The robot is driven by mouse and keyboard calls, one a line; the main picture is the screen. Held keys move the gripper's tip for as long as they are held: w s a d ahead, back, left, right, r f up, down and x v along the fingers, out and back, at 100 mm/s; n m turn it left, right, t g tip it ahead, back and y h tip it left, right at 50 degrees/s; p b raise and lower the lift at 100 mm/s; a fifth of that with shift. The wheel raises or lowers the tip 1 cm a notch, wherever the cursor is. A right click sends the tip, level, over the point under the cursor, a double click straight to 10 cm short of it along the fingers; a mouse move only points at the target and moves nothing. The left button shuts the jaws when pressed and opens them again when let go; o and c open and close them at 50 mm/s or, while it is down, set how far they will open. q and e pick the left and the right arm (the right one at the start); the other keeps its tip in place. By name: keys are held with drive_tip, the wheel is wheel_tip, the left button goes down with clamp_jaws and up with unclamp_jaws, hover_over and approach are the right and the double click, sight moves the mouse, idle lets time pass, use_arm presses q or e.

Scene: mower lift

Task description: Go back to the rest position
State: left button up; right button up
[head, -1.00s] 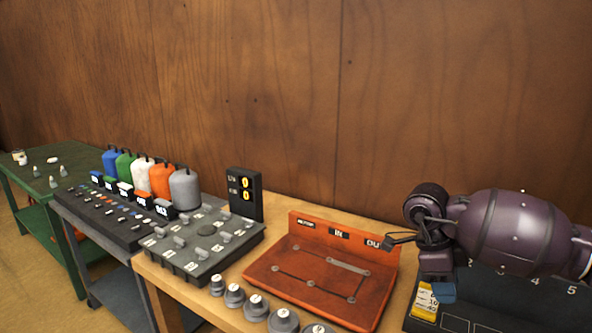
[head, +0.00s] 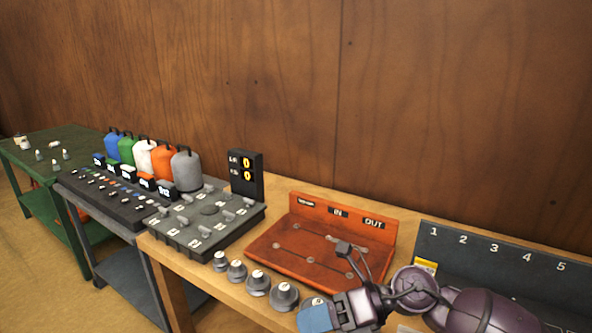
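My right gripper (head: 329,282) is at the lower right of the head view, on the end of a dark purple arm. Its two fingertips are apart, with nothing seen between them. One dark fingertip shows in front of the orange tray (head: 262,262), and the other, with a blue face, is lower, by the bench's front edge. The gripper and wrist hide the tray's front right part. My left gripper is not in view.
Several grey knobbed weights (head: 258,283) line the wooden bench's front edge. A black numbered rack (head: 500,250) stands at right, partly behind my arm. A grey switch board (head: 205,225), a display (head: 246,175) and coloured canisters (head: 160,160) stand left. A green cart (head: 60,145) is farther left.

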drive_tip(key=w+d+r+m+t+y, duration=0.35)
drive_tip(key=r+m+t, duration=0.25)
drive_tip(key=m+t, duration=0.9)
drive_tip(key=d+f+m+t+h, duration=0.35)
drive_tip(key=d+m+h, duration=0.25)
drive_tip(key=m+h, duration=0.3)
drive_tip(key=d+f+m+t+h, duration=0.2)
drive_tip(key=d+f+m+h, duration=0.2)
drive_tip(key=d+m+h, duration=0.45)
drive_tip(key=s+d+f+m+g+h, duration=0.3)
drive_tip(key=s+d+f+m+g, duration=0.35)
drive_tip(key=s+f+m, duration=0.3)
drive_tip(key=s+f+m+g+y, duration=0.1)
drive_tip(key=s+f+g, duration=0.25)
drive_tip(key=s, duration=0.35)
drive_tip(key=s+f+m+g, duration=0.1)
drive_tip(key=s+f+g, duration=0.2)
drive_tip(key=s+g, duration=0.3)
drive_tip(key=w+f+t, duration=0.6)
drive_tip(key=f+t, duration=0.3)
drive_tip(key=f, duration=0.1)
drive_tip(key=shift+w+d+f+y, duration=0.15)
drive_tip(key=shift+w+d+y, duration=0.1)
drive_tip(key=shift+w+y, duration=0.15)
